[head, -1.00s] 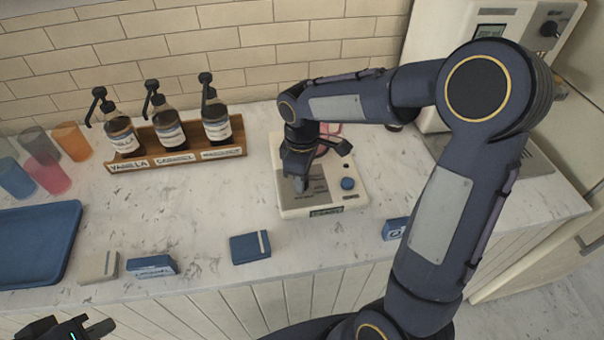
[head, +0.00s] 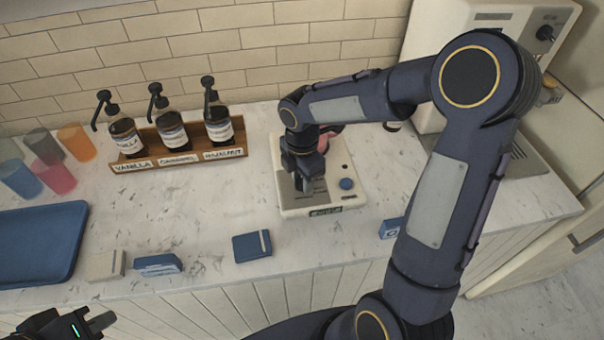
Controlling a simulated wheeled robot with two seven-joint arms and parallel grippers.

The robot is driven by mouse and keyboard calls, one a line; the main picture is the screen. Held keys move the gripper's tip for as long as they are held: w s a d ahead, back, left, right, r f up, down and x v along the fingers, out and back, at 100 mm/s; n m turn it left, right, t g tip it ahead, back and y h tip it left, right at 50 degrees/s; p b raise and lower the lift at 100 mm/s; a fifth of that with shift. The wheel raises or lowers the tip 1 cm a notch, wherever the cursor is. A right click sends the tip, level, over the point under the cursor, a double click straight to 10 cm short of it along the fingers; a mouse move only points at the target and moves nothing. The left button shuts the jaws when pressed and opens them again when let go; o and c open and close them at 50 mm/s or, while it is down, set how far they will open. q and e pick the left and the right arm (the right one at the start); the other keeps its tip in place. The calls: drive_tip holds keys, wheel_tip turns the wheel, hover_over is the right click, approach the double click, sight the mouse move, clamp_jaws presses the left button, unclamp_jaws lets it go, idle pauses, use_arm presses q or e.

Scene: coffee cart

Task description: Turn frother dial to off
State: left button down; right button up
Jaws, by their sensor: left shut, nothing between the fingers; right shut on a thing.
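The frother (head: 282,206) is a flat cream unit on the marble counter, with a grey panel, a round blue knob (head: 346,184) at its right and a small dark display on its front edge. My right gripper (head: 302,190) points down onto the left part of the unit, left of the blue knob and apart from it. It is shut on what appears to be the frother dial, which the fingers hide. The dial's setting cannot be read. My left gripper (head: 103,322) is shut and empty at the lower left, in front of the counter.
A pink item (head: 327,136) shows partly behind my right wrist. Syrup bottles stand in a wooden rack (head: 180,163) at the left. Coloured cups, a blue tray (head: 72,235) and small boxes (head: 252,246) lie on the counter. A coffee machine (head: 425,70) stands behind my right arm.

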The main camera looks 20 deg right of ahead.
drive_tip(key=shift+r+n, duration=0.1)
drive_tip(key=shift+n, duration=0.8)
drive_tip(key=shift+p, duration=0.3)
drive_tip(key=o, duration=1)
drive_tip(key=shift+c, duration=0.2)
wheel_tip(320, 180, up, 8)
drive_tip(key=shift+f, duration=0.2)
